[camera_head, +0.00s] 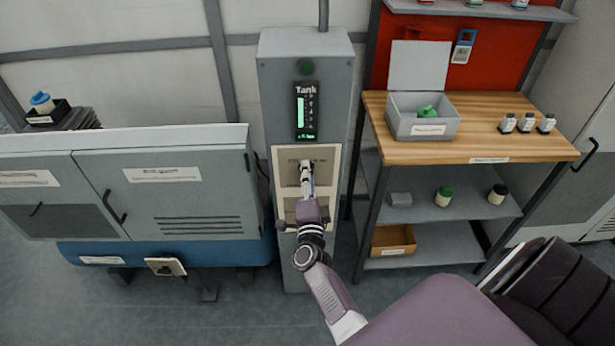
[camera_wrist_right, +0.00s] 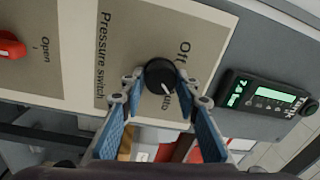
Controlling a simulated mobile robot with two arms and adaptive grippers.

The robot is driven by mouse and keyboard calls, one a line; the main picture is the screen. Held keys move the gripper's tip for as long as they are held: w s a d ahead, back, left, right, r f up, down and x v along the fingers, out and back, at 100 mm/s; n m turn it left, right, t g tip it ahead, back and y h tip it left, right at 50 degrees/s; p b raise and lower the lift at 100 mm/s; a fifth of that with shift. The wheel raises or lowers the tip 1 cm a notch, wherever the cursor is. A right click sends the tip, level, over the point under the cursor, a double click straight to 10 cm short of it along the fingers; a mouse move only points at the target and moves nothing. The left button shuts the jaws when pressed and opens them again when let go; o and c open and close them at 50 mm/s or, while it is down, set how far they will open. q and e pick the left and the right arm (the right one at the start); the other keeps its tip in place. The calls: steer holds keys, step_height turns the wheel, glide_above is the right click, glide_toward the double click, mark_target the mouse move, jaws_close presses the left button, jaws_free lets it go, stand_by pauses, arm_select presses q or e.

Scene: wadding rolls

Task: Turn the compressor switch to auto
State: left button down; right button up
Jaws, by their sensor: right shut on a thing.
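The compressor switch is a round black knob (camera_wrist_right: 160,74) on a beige panel marked "Pressure switch", with "Off" beside it and a partly covered label that seems to read "Auto". A pale mark on the knob points toward the lower part of the wrist view, near that second label. My right gripper (camera_wrist_right: 160,88) is shut on the knob, one finger on each side. In the head view the right gripper (camera_head: 306,172) reaches the beige panel (camera_head: 334,178) on the grey column and hides the knob. My left gripper is not in view.
A lit tank display (camera_head: 306,112) sits above the panel. A red handle marked "Open" (camera_wrist_right: 10,46) is on the same panel. A grey cabinet (camera_head: 165,190) stands left of the column, a wood-topped shelf unit (camera_head: 475,140) right of it.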

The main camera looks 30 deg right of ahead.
steer(key=shift+f, duration=0.1)
stand_by(0.4)
steer(key=o, duration=1.2)
steer(key=shift+c, duration=0.2)
